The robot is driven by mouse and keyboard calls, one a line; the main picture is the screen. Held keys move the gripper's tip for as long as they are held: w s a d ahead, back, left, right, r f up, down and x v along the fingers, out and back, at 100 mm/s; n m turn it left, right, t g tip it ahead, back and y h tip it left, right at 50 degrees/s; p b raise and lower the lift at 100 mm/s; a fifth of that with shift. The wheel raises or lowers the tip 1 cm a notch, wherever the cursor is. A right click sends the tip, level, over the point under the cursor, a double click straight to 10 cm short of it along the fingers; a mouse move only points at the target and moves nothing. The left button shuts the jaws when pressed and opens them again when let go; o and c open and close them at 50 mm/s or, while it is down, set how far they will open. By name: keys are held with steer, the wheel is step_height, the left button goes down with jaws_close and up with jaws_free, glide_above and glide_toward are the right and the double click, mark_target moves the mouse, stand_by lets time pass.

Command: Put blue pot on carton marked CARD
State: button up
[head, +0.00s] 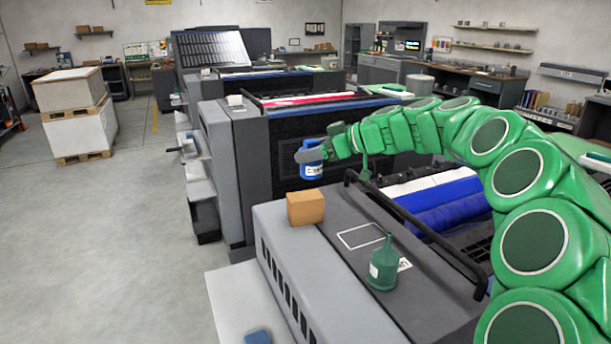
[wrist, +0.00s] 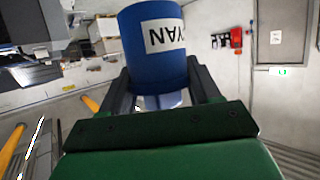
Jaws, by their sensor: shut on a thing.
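The blue pot (head: 311,160) is held up in the air above the grey press top in the head view. In the wrist view the blue pot (wrist: 158,50) fills the space between the fingers, with a white label reading "YAN" turned over. My gripper (wrist: 165,85) is shut on it. In the head view my green arm reaches in from the right, and my gripper (head: 308,155) is small beside the pot. A plain brown carton (head: 305,208) stands on the press top below the pot; no CARD marking can be read on it.
A green bottle with a thin spout (head: 383,265) stands on the press top near a white outlined rectangle (head: 360,236). A dark rail (head: 420,235) runs along the press opening with blue and white rollers. A blue item (head: 257,337) lies at the lower front.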

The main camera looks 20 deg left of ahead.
steer(key=w+a+f, duration=0.4)
steer(key=w+f, duration=0.2)
steer(key=shift+w+f, duration=0.3)
steer(key=shift+f, duration=0.05)
steer(key=shift+f, duration=0.1)
steer(key=shift+w+a+f, duration=0.1)
steer(key=shift+w+f, duration=0.05)
steer(key=shift+f, duration=1.6)
steer(key=shift+f, duration=0.1)
steer(key=o, duration=1.5)
